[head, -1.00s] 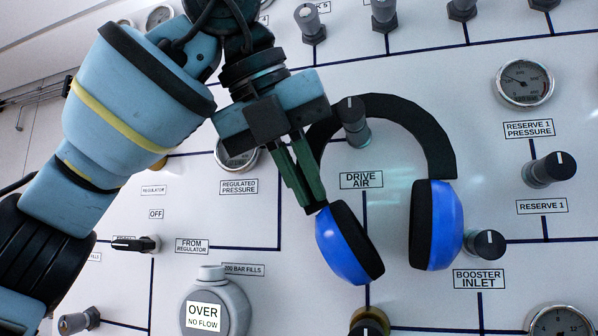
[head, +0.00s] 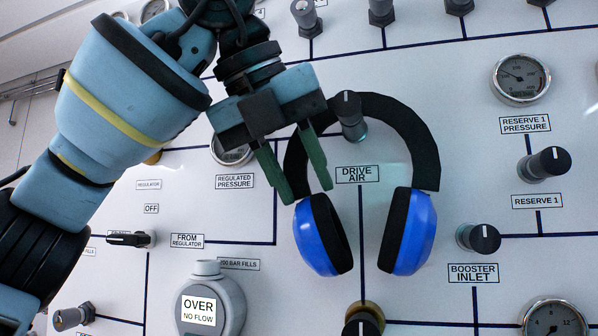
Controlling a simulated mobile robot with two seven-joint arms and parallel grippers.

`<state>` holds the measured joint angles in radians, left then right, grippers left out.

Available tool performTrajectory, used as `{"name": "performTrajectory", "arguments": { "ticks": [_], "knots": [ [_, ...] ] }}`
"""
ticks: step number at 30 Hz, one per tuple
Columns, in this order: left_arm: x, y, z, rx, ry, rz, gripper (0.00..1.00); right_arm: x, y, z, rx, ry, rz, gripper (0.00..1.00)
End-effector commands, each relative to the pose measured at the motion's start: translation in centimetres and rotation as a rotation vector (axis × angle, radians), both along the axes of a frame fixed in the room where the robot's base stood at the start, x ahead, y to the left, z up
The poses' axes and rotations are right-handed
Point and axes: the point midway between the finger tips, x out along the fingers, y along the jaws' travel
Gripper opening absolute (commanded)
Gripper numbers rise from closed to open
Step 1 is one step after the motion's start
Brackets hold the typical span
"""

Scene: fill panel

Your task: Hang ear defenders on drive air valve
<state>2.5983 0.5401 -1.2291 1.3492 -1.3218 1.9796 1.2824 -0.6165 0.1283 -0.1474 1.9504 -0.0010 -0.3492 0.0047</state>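The ear defenders have a black headband (head: 418,142) and blue cups with black pads. The left cup (head: 318,236) and the right cup (head: 414,234) hang down against the panel. The drive air valve (head: 350,115), a dark knob on a grey stem, sits under the top of the headband's arch. The band appears to rest on it. My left gripper (head: 305,191) is open, its green fingers spread on either side of the band's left arm, just above the left cup. Whether a finger still touches the band I cannot tell. My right gripper is not in view.
Below the drive air label (head: 357,174) another black knob (head: 362,322) sticks out. The booster inlet knob (head: 480,238) is close to the right cup. The reserve 1 knob (head: 546,163) and a gauge (head: 521,77) are farther right. A grey over/no flow device (head: 212,298) is at lower left.

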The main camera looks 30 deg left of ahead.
Motion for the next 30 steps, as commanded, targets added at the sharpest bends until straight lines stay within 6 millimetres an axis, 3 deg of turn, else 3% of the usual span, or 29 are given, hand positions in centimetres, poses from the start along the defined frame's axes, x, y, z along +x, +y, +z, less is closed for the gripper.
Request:
{"name": "performTrajectory", "arguments": {
  "ticks": [5,19,30],
  "knots": [
    [-0.4,0.1,0.6,0.001,-0.001,0.001,0.32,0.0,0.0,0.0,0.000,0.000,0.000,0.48],
    [-3.9,0.9,5.4,0.001,-0.002,0.002,0.32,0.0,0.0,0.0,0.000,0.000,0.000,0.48],
    [-4.5,1.1,6.3,-0.001,0.000,0.000,0.32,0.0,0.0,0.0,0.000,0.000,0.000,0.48]
  ]
}}
